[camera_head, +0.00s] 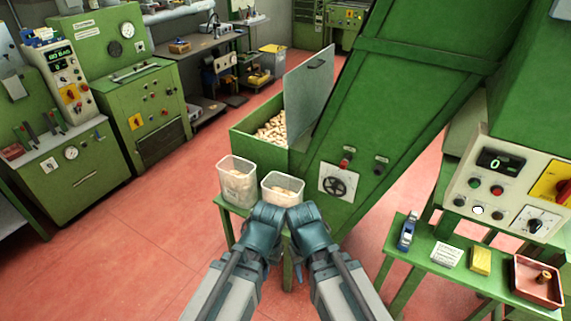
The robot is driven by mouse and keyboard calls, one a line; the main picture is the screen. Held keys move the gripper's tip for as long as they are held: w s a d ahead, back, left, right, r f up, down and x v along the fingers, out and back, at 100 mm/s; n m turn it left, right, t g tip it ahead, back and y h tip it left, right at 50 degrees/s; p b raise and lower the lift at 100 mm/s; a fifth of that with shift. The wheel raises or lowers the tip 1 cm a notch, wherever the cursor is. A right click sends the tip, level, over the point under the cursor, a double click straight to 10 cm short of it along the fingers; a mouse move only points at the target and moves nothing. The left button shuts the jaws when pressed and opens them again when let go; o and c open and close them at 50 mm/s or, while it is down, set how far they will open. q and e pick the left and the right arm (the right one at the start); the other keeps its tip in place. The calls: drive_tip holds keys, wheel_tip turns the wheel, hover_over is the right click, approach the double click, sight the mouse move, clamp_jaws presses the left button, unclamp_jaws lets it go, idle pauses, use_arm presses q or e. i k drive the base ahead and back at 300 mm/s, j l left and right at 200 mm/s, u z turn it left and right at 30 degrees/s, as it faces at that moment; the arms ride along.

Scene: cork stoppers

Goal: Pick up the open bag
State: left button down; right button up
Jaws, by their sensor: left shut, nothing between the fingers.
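Two pale translucent open-topped containers, which may be bags or bins, stand side by side on a small green stand. The left container (237,184) is taller and holds light contents. The right container (282,181) holds pale corks, and its lower part is hidden behind my grippers. My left gripper (266,212) is shut and empty, just in front of the right container. My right gripper (302,213) is close beside it, and its fingers are too hidden to judge. I cannot tell whether either gripper touches the container. No thing is clearly a bag.
A green hopper (252,146) full of corks, with its lid raised, stands behind the containers. A sloping green machine (390,110) rises at the right. A green side table (425,252) holds a blue tool, a card, a yellow block and a red tray (536,280). Red floor lies open at left.

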sight(280, 189)
drive_tip(key=i+j+z, duration=0.1)
drive_tip(key=i+j, duration=0.15)
drive_tip(key=i+j+z, duration=0.1)
drive_tip(key=i+j, duration=0.15)
drive_tip(key=j, duration=0.2)
drive_tip(key=i+j+z, duration=0.1)
drive_tip(key=j, duration=0.3)
drive_tip(key=i+j, duration=0.35)
drive_tip(key=i+j+z, duration=0.15)
drive_tip(key=j, duration=0.3)
